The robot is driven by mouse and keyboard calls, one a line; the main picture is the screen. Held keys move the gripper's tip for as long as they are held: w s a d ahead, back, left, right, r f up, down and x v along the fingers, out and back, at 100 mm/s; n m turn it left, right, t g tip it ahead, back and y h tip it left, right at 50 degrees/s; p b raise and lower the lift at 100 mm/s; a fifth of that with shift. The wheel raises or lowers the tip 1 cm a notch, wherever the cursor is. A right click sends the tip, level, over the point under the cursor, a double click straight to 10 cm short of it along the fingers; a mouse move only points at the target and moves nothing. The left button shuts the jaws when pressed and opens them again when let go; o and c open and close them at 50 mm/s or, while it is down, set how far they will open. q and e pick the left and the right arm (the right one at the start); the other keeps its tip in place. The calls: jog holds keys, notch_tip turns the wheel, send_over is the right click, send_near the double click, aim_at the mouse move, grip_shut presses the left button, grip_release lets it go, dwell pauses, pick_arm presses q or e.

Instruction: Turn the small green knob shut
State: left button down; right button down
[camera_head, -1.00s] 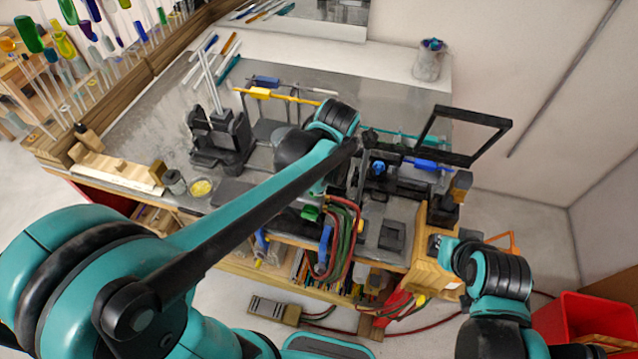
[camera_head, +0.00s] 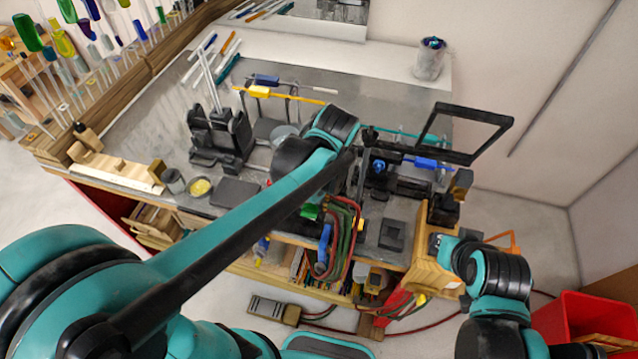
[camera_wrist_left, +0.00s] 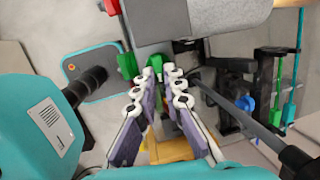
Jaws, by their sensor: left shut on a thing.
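My left gripper (camera_wrist_left: 161,72) points at the underside of a grey burner body (camera_wrist_left: 222,28) in the left wrist view. Its pale fingers are close together at the tips, shut on the small green knob (camera_wrist_left: 156,62), which shows only a little between them. A larger green knob (camera_wrist_left: 127,65) sits just left of the fingertips. In the head view a green part (camera_head: 310,211) shows by the hoses, and my left fingers are hidden behind my arm. My right gripper (camera_head: 438,245) is beside a wooden box, its fingers unclear.
Red and green hoses (camera_head: 343,235) hang at the bench front near my left arm. A blue knob (camera_head: 379,167) and a black frame (camera_head: 465,132) stand to the right. A black stand with rods (camera_head: 220,135) is on the left of the bench.

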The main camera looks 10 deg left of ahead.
pick_arm(q)
jog(key=c, duration=1.6)
grip_release()
jog(key=v, duration=1.2)
jog(key=shift+a, duration=0.1)
